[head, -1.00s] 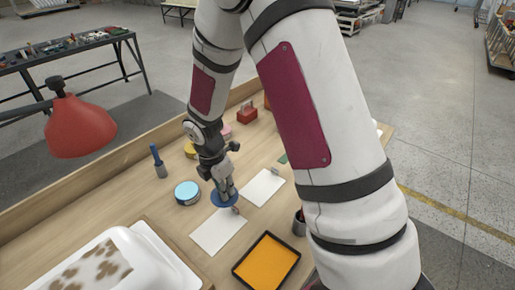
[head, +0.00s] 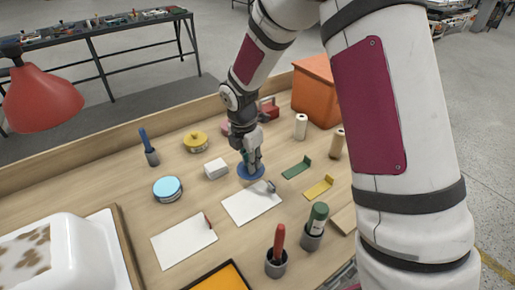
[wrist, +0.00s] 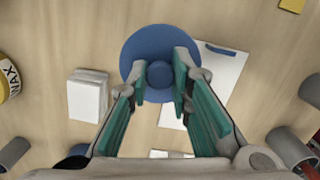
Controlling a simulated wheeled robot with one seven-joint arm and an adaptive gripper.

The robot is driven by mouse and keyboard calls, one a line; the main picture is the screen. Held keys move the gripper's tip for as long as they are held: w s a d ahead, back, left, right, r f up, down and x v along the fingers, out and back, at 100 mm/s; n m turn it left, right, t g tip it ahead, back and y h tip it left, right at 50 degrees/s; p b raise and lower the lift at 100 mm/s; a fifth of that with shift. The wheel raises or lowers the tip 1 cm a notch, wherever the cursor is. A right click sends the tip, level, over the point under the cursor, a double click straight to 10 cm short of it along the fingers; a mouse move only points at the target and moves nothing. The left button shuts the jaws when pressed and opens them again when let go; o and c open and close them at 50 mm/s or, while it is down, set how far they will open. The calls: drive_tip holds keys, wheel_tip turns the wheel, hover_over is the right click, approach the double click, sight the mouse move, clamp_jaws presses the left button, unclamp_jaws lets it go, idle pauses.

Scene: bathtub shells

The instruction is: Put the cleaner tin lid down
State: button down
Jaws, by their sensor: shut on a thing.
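My gripper (head: 251,166) is shut on the knob of a round blue lid (head: 243,174). In the wrist view, the fingers (wrist: 159,92) are on both sides of the knob, and the flat lid (wrist: 150,42) faces the camera. The lid is level and low over the bench at the far edge of a white sheet (head: 252,205). I cannot tell whether it touches the bench. An open tin with a light blue top (head: 168,188) stands to the left of it.
A white block (head: 216,168) and a yellow tin (head: 196,141) stand left of the lid. Green (head: 297,168) and yellow (head: 319,188) brackets lie to its right. Cups with red (head: 277,262) and green (head: 315,225) tools stand nearer. Bare wood shows between these things.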

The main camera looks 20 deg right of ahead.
drive_tip(key=w+d, duration=0.1)
drive_tip(key=w, duration=0.2)
drive_tip(key=w+d, duration=0.2)
drive_tip(key=w, duration=0.2)
drive_tip(key=w+d+f, duration=0.1)
drive_tip(key=w, duration=0.2)
drive_tip(key=shift+w+d, duration=0.2)
drive_tip(key=shift+w, duration=0.2)
drive_tip(key=shift+f, duration=1.8)
drive_tip(key=shift+f, duration=0.2)
drive_tip(key=c, duration=1.4)
unclamp_jaws()
drive_tip(key=shift+c, duration=0.2)
drive_tip(key=shift+r, duration=0.1)
wheel_tip(320, 180, up, 12)
drive_tip(key=a, duration=0.1)
drive_tip(key=shift+s+a+r, duration=0.15)
drive_tip(key=shift+s, duration=0.15)
